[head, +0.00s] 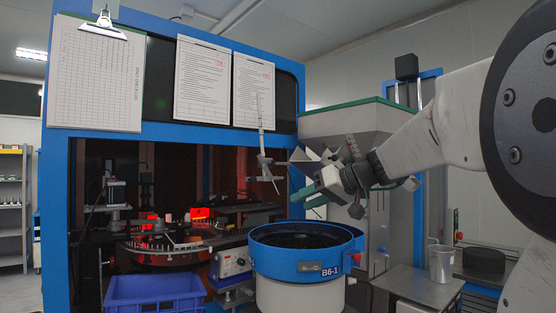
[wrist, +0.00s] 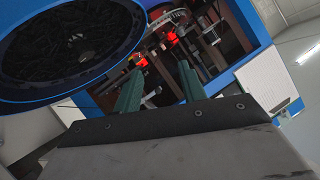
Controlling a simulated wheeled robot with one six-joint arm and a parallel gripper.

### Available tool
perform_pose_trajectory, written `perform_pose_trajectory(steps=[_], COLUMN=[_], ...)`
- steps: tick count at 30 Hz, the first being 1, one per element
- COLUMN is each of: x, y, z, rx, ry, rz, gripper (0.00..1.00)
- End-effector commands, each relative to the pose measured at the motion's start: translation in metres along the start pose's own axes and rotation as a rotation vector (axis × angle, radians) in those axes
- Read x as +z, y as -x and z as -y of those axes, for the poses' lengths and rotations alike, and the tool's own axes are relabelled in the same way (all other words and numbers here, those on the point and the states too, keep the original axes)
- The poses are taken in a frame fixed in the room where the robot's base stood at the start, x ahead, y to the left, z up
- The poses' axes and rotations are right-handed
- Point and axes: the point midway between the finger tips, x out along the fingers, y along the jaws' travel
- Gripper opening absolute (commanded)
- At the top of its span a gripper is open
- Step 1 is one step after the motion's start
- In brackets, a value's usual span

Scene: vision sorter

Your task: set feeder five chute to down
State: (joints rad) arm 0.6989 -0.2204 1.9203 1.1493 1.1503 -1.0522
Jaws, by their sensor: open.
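A blue-rimmed bowl feeder (head: 308,268) labelled B6-1 stands in front of the machine, with many dark parts inside. The same bowl fills the upper left of the wrist view (wrist: 142,22). No label for feeder five is legible, and I cannot make out its chute or the chute's position. My gripper (head: 300,180) is above the bowl in the head view, its green fingers pointing left towards the machine opening. In the wrist view the two green fingers (wrist: 161,65) are apart with nothing between them.
The blue machine frame (head: 56,200) surrounds a turntable (head: 175,249) lit by red lamps. A blue bin (head: 155,293) stands in front. A grey hopper (head: 345,118) is behind my gripper. A metal cup (head: 441,263) stands at the right. A clipboard (head: 95,75) hangs upper left.

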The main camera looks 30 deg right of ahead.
Motion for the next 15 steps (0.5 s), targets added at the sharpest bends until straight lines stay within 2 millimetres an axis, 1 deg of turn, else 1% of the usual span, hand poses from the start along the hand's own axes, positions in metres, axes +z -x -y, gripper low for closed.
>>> perform_pose_trajectory(steps=[1,2,3,6,9,10,12,15], x=[-0.035,-0.052,-0.073,-0.11,-0.129,-0.133,-0.139,-0.146], y=[0.019,0.031,0.046,0.083,0.108,0.112,0.116,0.108], z=[-0.035,-0.051,-0.07,-0.108,-0.13,-0.134,-0.139,-0.141], rx=[0.026,0.038,0.058,0.111,0.149,0.156,0.165,0.166], ry=[0.023,0.044,0.072,0.133,0.173,0.181,0.192,0.196], rz=[-0.112,-0.173,-0.248,-0.391,-0.476,-0.492,-0.512,-0.518], gripper=[0.41,0.41,0.41,0.41,0.41,0.41,0.41,0.41])
